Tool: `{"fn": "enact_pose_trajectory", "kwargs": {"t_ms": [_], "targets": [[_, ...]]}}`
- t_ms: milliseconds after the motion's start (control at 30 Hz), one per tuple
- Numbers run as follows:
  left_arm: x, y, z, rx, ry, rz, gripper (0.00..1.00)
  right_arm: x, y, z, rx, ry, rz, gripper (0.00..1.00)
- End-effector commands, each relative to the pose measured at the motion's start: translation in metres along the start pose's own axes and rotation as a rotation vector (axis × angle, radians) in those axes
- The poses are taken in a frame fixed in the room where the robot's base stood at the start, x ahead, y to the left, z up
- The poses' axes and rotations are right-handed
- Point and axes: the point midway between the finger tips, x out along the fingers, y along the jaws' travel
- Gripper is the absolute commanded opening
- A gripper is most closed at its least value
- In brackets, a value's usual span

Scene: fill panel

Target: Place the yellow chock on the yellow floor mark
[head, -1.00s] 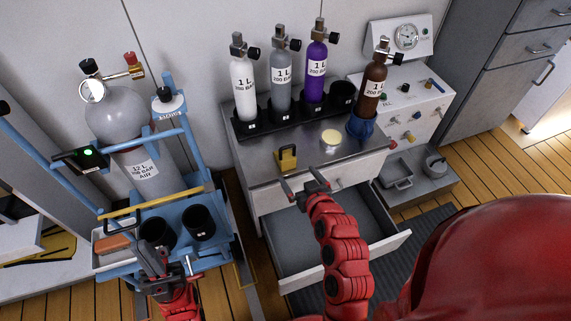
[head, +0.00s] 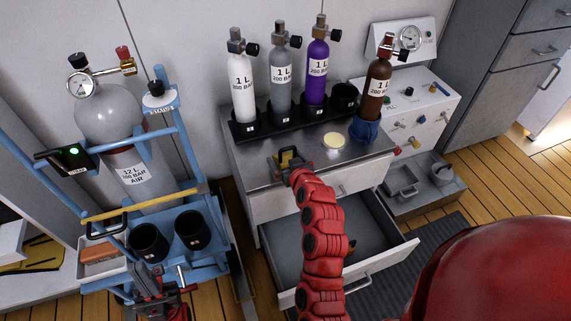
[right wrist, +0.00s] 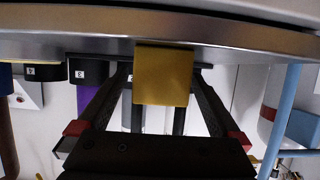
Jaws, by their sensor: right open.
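A yellow block with a dark handle, which looks like the chock (head: 287,157), stands on the steel worktop. My right gripper (head: 288,166) is open at this block, its fingers pointing to either side of it. In the right wrist view the yellow block (right wrist: 163,76) sits between the spread fingers of the right gripper (right wrist: 160,92); contact cannot be told. My left gripper (head: 162,278) is low by the blue cart, its jaw gap unclear. A yellow-edged dark patch (head: 38,258) shows low at the far left; I cannot tell whether it is the floor mark.
A pale yellow disc (head: 333,140) lies on the worktop (head: 262,150). Small cylinders stand in a black rack (head: 268,126) behind it; a brown one (head: 376,92) is in a blue holder. A drawer (head: 370,240) is open below. The blue cart (head: 205,262) carries a large grey cylinder (head: 112,115).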

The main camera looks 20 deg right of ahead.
Motion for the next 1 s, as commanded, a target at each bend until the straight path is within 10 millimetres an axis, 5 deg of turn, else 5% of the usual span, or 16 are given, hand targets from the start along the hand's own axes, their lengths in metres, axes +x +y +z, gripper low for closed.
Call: {"fn": "enact_pose_trajectory", "kwargs": {"t_ms": [200,767,1000], "targets": [[0.0003,0.0,-0.0003,0.0,0.001,0.001,0.0,0.0016,-0.0001,-0.0003,0.0,-0.001,0.0,1.0],[0.0003,0.0002,-0.0003,0.0,0.002,0.002,0.0,0.0015,-0.0002,0.0,-0.001,-0.002,0.0,0.0],[0.0003,0.0002,-0.0003,0.0,0.001,0.001,0.0,0.0014,-0.0002,-0.0003,0.0,-0.001,0.0,0.0]]}}
